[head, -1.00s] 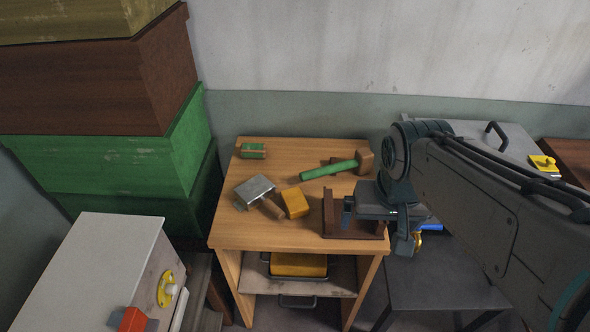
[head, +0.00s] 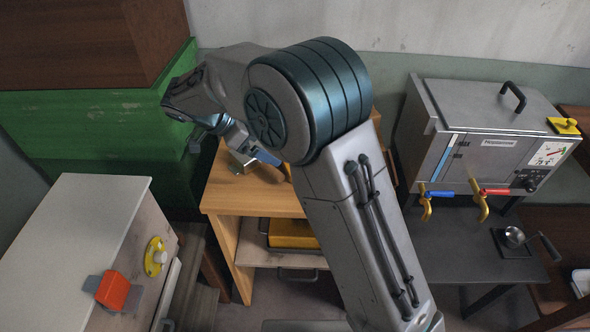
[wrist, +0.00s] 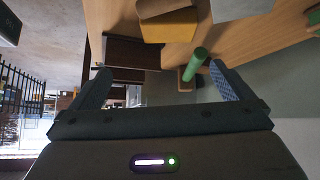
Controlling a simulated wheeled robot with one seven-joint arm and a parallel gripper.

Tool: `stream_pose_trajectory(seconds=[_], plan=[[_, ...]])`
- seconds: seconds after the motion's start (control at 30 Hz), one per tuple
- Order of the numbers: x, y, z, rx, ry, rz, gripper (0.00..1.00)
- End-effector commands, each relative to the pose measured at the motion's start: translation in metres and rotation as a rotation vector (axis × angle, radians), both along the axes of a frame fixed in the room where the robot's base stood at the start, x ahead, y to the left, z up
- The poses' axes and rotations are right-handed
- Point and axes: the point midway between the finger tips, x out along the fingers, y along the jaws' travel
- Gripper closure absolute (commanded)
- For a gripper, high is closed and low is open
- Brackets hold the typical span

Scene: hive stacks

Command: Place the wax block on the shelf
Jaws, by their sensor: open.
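The yellow wax block (wrist: 170,25) lies on the wooden bench top (wrist: 205,35), near the upper middle of the wrist view. In the head view my arm hides it. My gripper (wrist: 162,85) is open and empty, its two fingers wide apart, with the wax block beyond them and not touching. In the head view my gripper (head: 262,155) is above the bench top (head: 240,195). Below the bench top is a lower shelf (head: 255,252), bearing a dark tray with a yellow slab (head: 293,234) in it.
The wrist view shows a green handle (wrist: 195,63), a dark brown wooden stand (wrist: 130,57) and a grey metal piece (wrist: 242,8) near the block. Green and brown hive boxes (head: 90,120) rise at the left. A metal tank with taps (head: 490,145) stands at the right.

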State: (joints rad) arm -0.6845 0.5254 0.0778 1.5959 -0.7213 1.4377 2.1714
Motion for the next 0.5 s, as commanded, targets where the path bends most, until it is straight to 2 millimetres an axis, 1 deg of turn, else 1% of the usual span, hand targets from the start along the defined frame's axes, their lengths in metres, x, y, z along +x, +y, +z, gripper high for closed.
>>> stream_pose_trajectory(seconds=[0.03, 0.07, 0.17, 0.27, 0.5], plan=[[0.002, 0.007, -0.007, -0.007, -0.024, -0.011, 0.0], [0.002, 0.01, -0.008, -0.009, -0.037, -0.018, 0.0], [0.005, 0.01, -0.014, -0.014, -0.058, -0.032, 0.0], [0.009, -0.001, -0.025, -0.016, -0.06, -0.038, 0.0], [0.021, -0.032, -0.058, -0.014, -0.059, -0.036, 0.0]])
